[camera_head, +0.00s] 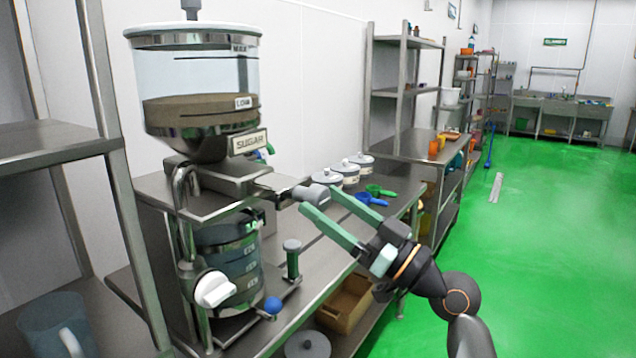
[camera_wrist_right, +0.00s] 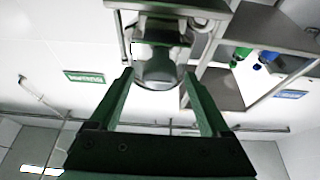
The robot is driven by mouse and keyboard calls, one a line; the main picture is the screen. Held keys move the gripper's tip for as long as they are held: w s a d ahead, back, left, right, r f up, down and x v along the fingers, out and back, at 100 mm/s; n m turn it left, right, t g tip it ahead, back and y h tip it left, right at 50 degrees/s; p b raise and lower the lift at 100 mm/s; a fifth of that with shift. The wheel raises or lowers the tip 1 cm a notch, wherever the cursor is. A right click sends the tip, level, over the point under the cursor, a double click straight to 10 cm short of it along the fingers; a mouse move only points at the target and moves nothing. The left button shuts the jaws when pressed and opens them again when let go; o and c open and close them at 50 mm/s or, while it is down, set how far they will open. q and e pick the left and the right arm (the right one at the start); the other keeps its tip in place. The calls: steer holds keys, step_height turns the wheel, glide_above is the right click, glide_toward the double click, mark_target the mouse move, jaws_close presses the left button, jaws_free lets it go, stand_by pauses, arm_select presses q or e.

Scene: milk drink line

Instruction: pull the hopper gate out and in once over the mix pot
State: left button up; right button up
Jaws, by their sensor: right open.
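The sugar hopper (camera_head: 200,100), a clear bin with a brown load and a SUGAR label, stands on a steel stand at the left. Its gate (camera_head: 278,184) sticks out to the right below the bin and ends in a grey round knob (camera_head: 310,194). The pot under the hopper (camera_head: 228,262) has dark contents and is partly hidden by the stand. My right gripper (camera_head: 317,197) is open, its green fingertips on either side of the knob. The wrist view shows the knob (camera_wrist_right: 160,68) between the open fingers (camera_wrist_right: 157,78); contact is unclear. My left gripper is not in view.
Lidded tubs (camera_head: 349,171) and green (camera_head: 378,190) and blue (camera_head: 370,200) scoops lie on the steel bench behind the gripper. A grey-topped upright post (camera_head: 292,258) stands below it. A steel shelf (camera_head: 50,148) is at the left.

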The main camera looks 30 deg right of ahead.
steer(key=shift+x, duration=1.2)
jaws_close()
steer(key=shift+w, duration=0.1)
